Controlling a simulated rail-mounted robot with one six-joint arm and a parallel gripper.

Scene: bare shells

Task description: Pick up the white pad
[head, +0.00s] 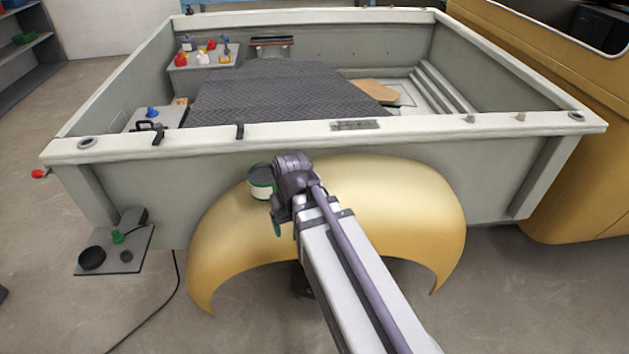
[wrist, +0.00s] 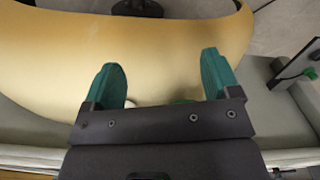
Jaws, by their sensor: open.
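A small white edge (wrist: 130,103) shows on the yellow fender in the wrist view, just past the left finger's base. It may be the white pad; my gripper's body hides most of it.
The curved yellow fender (head: 415,195) lies below my arm. A side tray (head: 135,262) with small items sticks out at left.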

